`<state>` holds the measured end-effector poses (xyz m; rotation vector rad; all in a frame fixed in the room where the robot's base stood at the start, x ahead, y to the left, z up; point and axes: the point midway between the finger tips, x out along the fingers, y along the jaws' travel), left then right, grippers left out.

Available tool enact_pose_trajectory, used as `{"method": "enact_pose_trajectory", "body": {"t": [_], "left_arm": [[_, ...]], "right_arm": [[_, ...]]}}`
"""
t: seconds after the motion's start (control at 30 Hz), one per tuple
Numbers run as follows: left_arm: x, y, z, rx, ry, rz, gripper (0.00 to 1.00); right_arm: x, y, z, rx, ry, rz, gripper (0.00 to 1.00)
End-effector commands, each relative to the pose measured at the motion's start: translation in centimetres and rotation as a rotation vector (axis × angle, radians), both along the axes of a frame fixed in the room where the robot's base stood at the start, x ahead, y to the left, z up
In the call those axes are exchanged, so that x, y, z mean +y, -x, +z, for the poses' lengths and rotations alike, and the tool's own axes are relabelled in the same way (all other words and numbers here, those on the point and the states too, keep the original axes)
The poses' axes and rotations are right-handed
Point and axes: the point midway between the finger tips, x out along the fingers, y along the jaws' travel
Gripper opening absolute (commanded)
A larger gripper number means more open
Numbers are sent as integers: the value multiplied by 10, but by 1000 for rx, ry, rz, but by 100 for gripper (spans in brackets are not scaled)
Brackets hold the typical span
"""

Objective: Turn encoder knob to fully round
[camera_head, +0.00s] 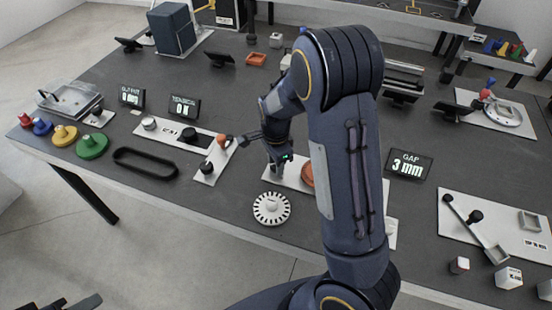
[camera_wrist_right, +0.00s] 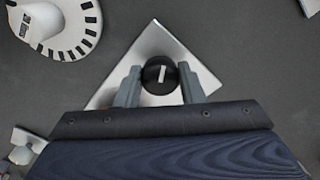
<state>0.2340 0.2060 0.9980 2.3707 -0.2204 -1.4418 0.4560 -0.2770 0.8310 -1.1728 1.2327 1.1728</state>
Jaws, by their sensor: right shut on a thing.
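A round black knob (camera_wrist_right: 152,84) with a white line mark is on a pale plate (camera_wrist_right: 152,48) in the right wrist view. The mark stands nearly upright there, tilted slightly. My right gripper (camera_wrist_right: 160,90) is shut on the knob, one finger on each side. In the head view, my right gripper (camera_head: 278,166) reaches down onto the left part of a pale plate (camera_head: 266,179) and mostly hides the knob. An orange disc (camera_head: 307,173) lies right of it, partly behind my arm. Dark parts of my left gripper (camera_head: 65,303) show at the bottom left edge.
A white slotted disc (camera_head: 271,208) lies just in front of the plate. A small plate with a black knob (camera_head: 207,167) is to the left. My right arm covers the table's middle.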

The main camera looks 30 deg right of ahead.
Motion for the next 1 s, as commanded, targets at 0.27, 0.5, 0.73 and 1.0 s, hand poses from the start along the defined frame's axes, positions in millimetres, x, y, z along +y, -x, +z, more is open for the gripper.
{"method": "enact_pose_trajectory", "body": {"t": [0.27, 0.5, 0.73, 1.0], "left_arm": [[0, 0, 22, 0, 0, 0, 36], [0, 0, 40, 0, 0, 0, 36], [0, 0, 57, 0, 0, 0, 36], [0, 0, 78, 0, 0, 0, 36]], "right_arm": [[0, -2, 4, -2, 1, -262, 12], [-1, -2, 5, -2, 2, -489, 12], [-1, -3, 5, -2, 1, -708, 12], [-1, -3, 5, -3, 2, -964, 12]]}}
